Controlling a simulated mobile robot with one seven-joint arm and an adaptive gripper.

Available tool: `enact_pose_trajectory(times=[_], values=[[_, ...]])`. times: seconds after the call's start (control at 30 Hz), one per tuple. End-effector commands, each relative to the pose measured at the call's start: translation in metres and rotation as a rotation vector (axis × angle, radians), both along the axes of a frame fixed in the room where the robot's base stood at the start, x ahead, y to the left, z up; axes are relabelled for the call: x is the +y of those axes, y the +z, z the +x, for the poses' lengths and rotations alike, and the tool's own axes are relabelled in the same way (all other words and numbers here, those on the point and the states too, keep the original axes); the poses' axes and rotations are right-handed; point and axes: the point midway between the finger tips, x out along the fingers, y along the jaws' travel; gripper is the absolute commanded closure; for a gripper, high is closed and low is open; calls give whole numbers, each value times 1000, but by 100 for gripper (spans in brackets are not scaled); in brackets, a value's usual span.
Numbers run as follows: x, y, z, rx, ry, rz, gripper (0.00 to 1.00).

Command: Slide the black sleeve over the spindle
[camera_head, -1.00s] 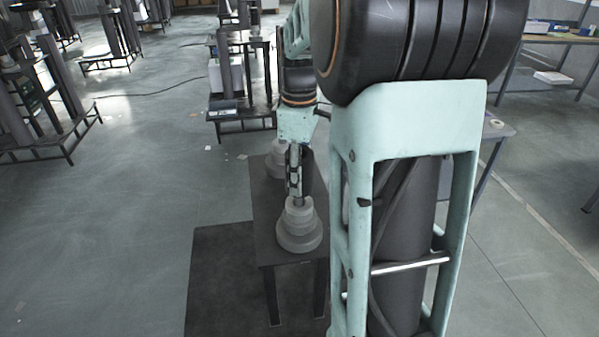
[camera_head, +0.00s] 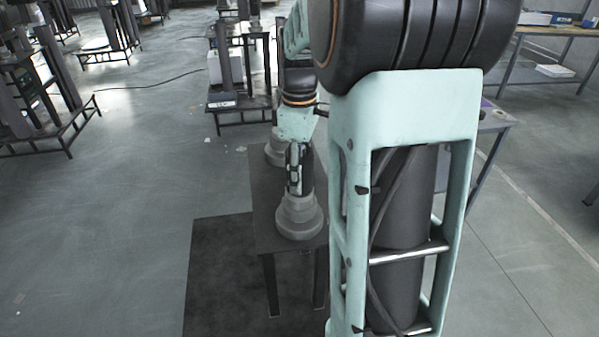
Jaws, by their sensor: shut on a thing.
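My gripper (camera_head: 294,180) points down over the nearer grey stepped base (camera_head: 299,222) on a small dark table (camera_head: 262,205). It is shut on the black sleeve (camera_head: 307,176), a dark upright piece showing at the right of the fingers. The sleeve's lower end meets the top of the stepped base in the picture. The spindle's narrow top is hidden behind the sleeve and fingers, so I cannot tell for certain whether the sleeve is around it.
A second grey stepped base (camera_head: 275,153) stands at the far end of the table, partly behind my gripper. My arm covers the table's right side. A dark mat (camera_head: 222,275) lies on the floor at left. Open floor extends left; racks stand beyond.

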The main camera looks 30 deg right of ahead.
Motion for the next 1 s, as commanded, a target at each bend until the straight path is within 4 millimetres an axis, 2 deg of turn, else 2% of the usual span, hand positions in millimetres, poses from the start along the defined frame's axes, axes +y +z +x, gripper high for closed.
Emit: enact_pose_trajectory(times=[0.1, 0.13, 0.3, 0.67, 0.77, 1.0], values=[[0, 1, 1, -2, 0, -1, 100], [0, 1, 1, -2, 0, -1, 58], [0, 1, 0, -2, 0, -1, 39], [0, 4, 0, -1, 0, -1, 39], [0, 16, 1, -3, 0, -1, 39], [0, 67, 2, -5, 0, -2, 39]])
